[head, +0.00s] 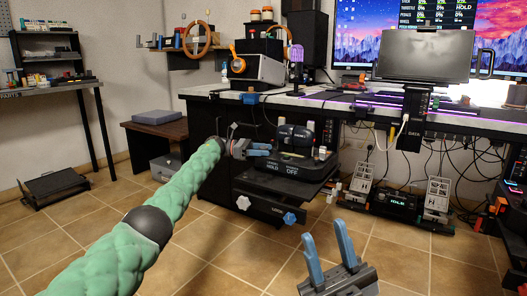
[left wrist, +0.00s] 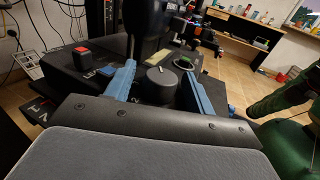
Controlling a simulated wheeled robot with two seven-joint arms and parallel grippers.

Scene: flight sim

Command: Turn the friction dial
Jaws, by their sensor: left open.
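A black round knob (left wrist: 160,82), which looks like the friction dial, stands on top of a dark control unit (left wrist: 105,72). In the left wrist view it lies between the two blue fingers of my left gripper (left wrist: 156,72), which are spread with gaps on both sides. My right gripper (head: 324,234) is open and empty at the bottom, well in front of the unit.
A white knob (head: 243,202) and a blue knob (head: 290,218) sit below the unit. Pedals (head: 361,202) stand on the tiled floor. A monitor (head: 425,56) is above the desk.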

